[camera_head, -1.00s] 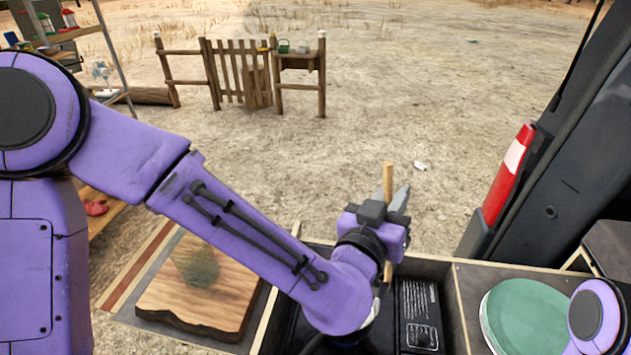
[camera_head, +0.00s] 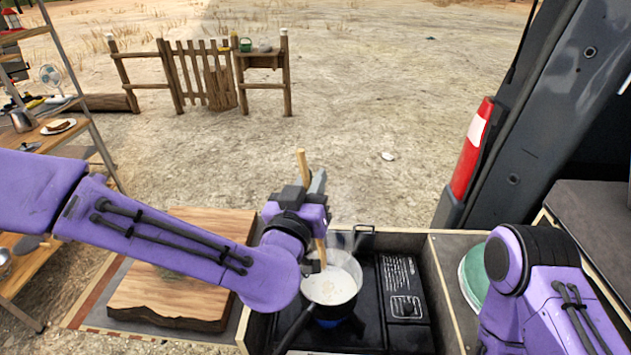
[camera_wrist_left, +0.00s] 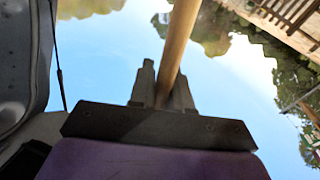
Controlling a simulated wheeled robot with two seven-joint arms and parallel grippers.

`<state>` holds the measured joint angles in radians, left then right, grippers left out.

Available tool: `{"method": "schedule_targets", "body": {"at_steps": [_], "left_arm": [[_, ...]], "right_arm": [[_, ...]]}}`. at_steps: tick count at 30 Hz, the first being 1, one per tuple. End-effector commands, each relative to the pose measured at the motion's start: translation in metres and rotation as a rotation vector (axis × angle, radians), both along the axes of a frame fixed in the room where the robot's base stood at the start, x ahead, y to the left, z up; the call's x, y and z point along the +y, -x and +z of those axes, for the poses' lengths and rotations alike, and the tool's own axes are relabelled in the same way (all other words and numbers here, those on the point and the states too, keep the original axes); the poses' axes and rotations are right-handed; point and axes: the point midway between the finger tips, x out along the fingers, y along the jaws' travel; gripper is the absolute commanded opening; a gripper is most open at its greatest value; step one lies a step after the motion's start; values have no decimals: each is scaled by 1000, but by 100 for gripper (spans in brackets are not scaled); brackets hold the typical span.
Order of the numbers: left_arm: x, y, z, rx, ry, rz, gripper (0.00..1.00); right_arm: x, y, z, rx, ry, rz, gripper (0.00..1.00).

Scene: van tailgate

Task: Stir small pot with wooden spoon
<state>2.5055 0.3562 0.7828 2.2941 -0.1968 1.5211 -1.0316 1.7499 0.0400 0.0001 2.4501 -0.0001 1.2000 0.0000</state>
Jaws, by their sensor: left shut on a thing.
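The small pot (camera_head: 332,287) sits on the black camping stove (camera_head: 385,325) and holds a pale, whitish food; faint steam shows above it. My left gripper (camera_head: 317,188) is shut on the wooden spoon (camera_head: 302,168), above the pot's back left side. The spoon stands nearly upright with its lower end over or in the pot; its head is not visible. In the left wrist view, the spoon handle (camera_wrist_left: 178,50) runs up between the fingers (camera_wrist_left: 163,88). My right arm shows at the lower right, but its gripper is out of view.
A wooden cutting board (camera_head: 170,290) lies left of the stove. A green plate (camera_head: 474,272) is to the right, partly behind my right arm. A shelf (camera_head: 85,125) is at the left.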

Motion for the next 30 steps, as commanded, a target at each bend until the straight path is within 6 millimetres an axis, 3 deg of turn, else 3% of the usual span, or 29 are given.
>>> {"method": "schedule_targets", "body": {"at_steps": [21,30], "left_arm": [[-12,7,-71,-1,-3,-1,0],[-14,8,-81,-1,-1,0,0]], "right_arm": [[0,0,-62,0,0,0,67],[0,0,-69,0,0,0,67]]}}
